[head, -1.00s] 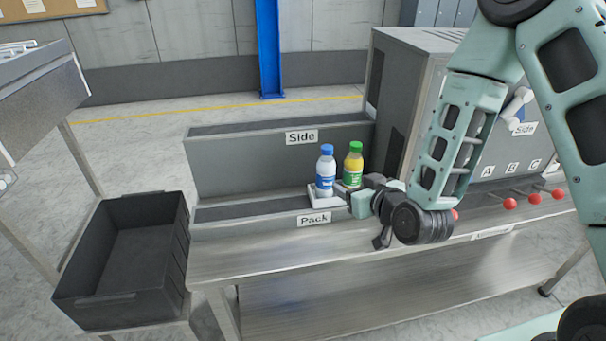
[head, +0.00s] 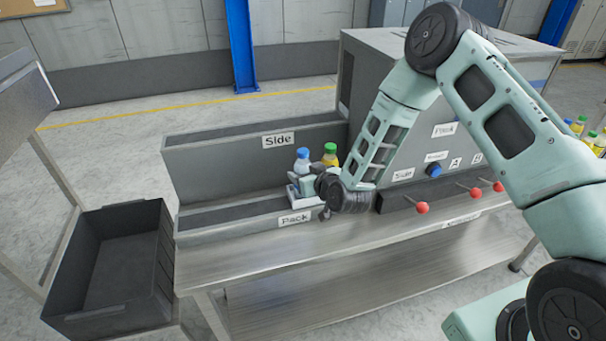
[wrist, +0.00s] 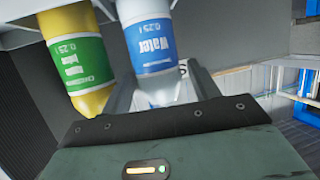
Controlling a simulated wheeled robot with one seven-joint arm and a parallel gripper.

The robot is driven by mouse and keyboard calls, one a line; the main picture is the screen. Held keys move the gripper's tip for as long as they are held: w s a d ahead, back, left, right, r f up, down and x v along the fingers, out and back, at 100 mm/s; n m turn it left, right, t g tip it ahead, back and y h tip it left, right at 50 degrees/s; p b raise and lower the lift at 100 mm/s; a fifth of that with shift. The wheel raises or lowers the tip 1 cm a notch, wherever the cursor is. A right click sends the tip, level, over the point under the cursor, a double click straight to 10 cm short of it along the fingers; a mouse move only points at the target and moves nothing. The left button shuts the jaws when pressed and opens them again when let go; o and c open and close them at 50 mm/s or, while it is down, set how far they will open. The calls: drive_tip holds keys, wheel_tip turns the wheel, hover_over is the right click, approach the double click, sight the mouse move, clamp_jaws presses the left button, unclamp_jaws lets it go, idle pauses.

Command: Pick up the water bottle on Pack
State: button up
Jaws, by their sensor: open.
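The water bottle (head: 302,159) has a blue cap and stands upright on a small light tray (head: 304,201) at the right end of the lane marked Pack (head: 294,219). In the wrist view its blue and white Water label (wrist: 152,58) is close in front of my gripper. A juice bottle (head: 331,153) with a green cap and green label (wrist: 77,62) stands beside it. My gripper (head: 303,186) is open, low beside the water bottle.
The taller lane marked Side (head: 278,141) runs behind the Pack lane. The grey machine (head: 365,100) stands to the right, with red-knobbed levers (head: 422,208) along its front. A black empty crate (head: 105,285) is at the lower left. The front of the steel table (head: 300,262) is clear.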

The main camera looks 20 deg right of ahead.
drive_tip(key=shift+p+x, duration=0.8)
drive_tip(key=shift+x, duration=1.2)
drive_tip(key=shift+d+r, duration=0.1)
drive_tip(key=c, duration=0.9)
drive_tip(key=shift+w, duration=0.1)
drive_tip(key=shift+r, duration=0.15)
